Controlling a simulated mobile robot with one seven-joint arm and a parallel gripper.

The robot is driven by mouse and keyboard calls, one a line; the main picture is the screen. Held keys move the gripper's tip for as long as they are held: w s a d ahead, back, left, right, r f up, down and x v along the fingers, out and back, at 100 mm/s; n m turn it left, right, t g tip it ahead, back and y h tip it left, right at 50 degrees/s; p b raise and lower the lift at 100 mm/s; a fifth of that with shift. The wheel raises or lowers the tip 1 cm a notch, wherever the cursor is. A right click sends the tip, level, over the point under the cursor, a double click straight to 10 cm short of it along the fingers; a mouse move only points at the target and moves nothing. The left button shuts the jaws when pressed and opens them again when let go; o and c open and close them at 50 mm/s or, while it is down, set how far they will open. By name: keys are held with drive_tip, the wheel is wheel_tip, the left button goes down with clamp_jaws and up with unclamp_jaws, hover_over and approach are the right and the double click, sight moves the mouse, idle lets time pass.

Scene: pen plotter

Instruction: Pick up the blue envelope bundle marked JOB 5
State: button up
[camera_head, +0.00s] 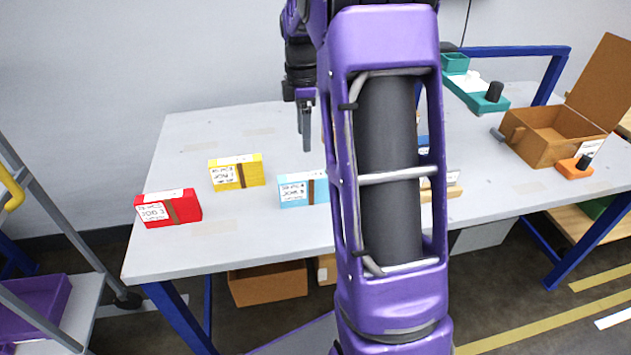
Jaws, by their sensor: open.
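A red bundle marked JOB 3 (185,208) and a yellow bundle (249,173) stand further left. My gripper (306,135) is open and empty, pointing down above the table, beyond the light-blue bundle.
The grey table (200,255) has free room at its back left. A tan item (448,190) is partly behind my arm. An open cardboard box (545,145), an orange block (573,169) and a teal holder (488,103) are at right. A cart (60,310) stands at left.

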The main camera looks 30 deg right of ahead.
sight(306, 174)
wheel_tip(306, 174, down, 12)
drive_tip(key=shift+s+f+b, duration=0.1)
drive_tip(key=shift+f+b, duration=0.1)
drive_tip(key=shift+b, duration=0.85)
drive_tip(key=f, duration=0.2)
drive_tip(key=f+b, duration=0.1)
drive_tip(key=f, duration=0.1)
drive_tip(key=shift+s+a+f, duration=0.1)
drive_tip(key=shift+s+a, duration=0.1)
drive_tip(key=shift+s, duration=0.1)
drive_tip(key=shift+f, duration=0.5)
clamp_jaws()
